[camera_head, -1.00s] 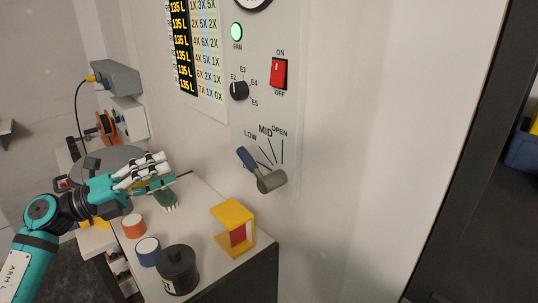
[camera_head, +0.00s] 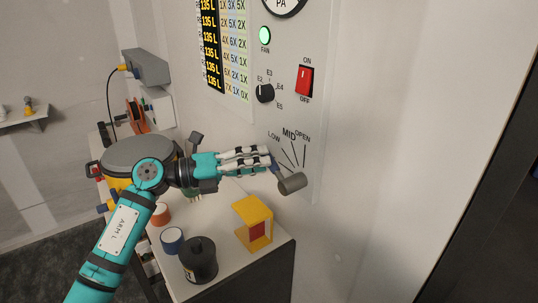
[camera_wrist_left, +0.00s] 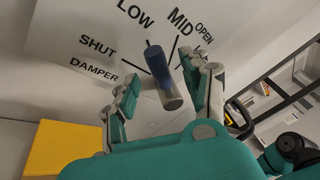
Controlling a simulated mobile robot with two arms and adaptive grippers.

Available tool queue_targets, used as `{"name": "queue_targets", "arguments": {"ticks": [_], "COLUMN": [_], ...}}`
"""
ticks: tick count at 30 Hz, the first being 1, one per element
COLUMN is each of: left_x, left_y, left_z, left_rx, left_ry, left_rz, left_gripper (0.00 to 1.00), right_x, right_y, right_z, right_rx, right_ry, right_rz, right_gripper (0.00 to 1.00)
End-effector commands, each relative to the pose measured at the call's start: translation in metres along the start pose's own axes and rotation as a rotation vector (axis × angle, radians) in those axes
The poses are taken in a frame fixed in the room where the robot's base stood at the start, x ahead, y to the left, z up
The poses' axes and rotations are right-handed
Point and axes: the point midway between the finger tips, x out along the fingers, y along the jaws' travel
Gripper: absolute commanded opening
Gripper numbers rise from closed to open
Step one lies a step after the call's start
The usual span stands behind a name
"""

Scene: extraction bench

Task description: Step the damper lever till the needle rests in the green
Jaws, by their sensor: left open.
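The damper lever has a grey hub (camera_head: 292,183) on the panel and a blue grip, mostly hidden behind my fingers in the head view. In the left wrist view the blue grip (camera_wrist_left: 158,63) points up towards the LOW mark. My left gripper (camera_head: 268,160) is open at the lever. In the left wrist view its fingers stand on either side of the lever; I cannot tell whether either touches it. The gauge (camera_head: 284,6), marked PA, is cut off by the top edge, so its needle and green zone are hidden. My right gripper is not in view.
Above the lever are a red switch (camera_head: 305,81), a black knob (camera_head: 265,93) and a lit green fan lamp (camera_head: 265,36). Below, the bench holds a yellow holder (camera_head: 248,216), a black jar (camera_head: 200,262) and a blue-rimmed pot (camera_head: 172,240). The panel's right side is clear.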

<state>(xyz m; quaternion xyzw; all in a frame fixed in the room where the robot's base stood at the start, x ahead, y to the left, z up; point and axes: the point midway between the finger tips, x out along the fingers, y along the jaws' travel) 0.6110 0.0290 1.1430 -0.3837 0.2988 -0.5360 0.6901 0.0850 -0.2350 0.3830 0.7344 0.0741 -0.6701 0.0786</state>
Motion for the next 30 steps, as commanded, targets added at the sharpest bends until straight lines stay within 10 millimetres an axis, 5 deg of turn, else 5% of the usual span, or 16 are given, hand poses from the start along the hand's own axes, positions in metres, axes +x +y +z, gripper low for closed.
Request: {"name": "queue_targets", "arguments": {"ticks": [6,17,27,30], "left_x": [0.025,0.029,0.029,0.029], "left_y": [-0.001,0.0,0.0,0.0], "left_z": [0.001,0.0,0.0,0.0], "left_rx": [0.0,0.001,0.001,0.001], "left_ry": [-0.001,-0.001,-0.001,-0.001], "left_rz": [-0.002,0.0,0.0,0.0], "left_gripper": [0.48,0.48,0.03,0.0], "right_x": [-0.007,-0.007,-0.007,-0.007], "right_y": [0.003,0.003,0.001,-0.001], "right_z": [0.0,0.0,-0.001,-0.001], "right_rx": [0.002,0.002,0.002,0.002], "right_ry": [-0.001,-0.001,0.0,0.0], "right_rz": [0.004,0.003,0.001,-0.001], "right_gripper": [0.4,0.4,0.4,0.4]}}
